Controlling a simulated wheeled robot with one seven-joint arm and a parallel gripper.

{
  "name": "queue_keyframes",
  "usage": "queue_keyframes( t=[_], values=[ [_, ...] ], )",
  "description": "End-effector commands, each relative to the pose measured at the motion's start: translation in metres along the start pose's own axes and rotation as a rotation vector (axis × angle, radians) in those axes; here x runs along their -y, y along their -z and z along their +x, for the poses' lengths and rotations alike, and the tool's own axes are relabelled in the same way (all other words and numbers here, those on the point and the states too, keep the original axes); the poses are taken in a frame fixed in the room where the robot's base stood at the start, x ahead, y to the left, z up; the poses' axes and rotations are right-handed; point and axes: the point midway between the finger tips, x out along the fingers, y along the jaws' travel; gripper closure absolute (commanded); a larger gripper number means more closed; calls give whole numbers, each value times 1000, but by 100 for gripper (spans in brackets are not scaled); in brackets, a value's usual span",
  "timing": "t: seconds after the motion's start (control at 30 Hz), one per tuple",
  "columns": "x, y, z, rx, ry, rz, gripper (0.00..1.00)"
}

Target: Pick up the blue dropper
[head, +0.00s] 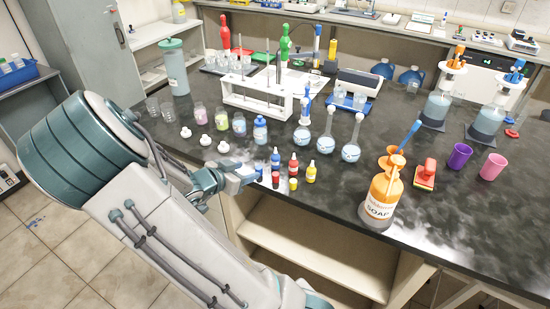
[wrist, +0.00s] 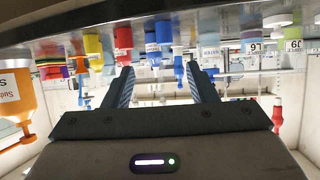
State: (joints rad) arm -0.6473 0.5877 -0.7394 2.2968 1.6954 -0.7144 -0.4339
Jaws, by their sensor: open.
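The blue dropper (head: 275,160) is a small upright bottle with a blue body and pale label, near the bench's front edge in the head view. It stands left of a red dropper (head: 293,165) and a yellow dropper (head: 311,172). My gripper (head: 246,177) is low at the bench edge, left of and in front of the blue dropper, apart from it. In the wrist view, which looks upside down, my open, empty fingers (wrist: 162,78) point toward the row. Blue bottle shapes (wrist: 152,42) show beyond and between the fingertips; some overlap.
Small red (head: 276,180) and yellow (head: 293,184) pieces stand in front of the droppers. The orange soap bottle (head: 380,197) is to the right. Clear benchtop lies between droppers and soap.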

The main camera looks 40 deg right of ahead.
Motion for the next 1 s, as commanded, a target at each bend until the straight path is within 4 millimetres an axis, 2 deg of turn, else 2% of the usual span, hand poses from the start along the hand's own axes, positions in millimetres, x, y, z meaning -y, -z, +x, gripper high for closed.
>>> queue_keyframes(
  t=[0.17,0.5,0.77,1.0],
  values=[
    [-11,8,10,-62,-63,7,48],
    [-15,12,73,-61,-64,9,48],
    [-14,15,92,-59,-61,8,48],
    [-12,22,127,-59,-62,7,48]
  ],
)
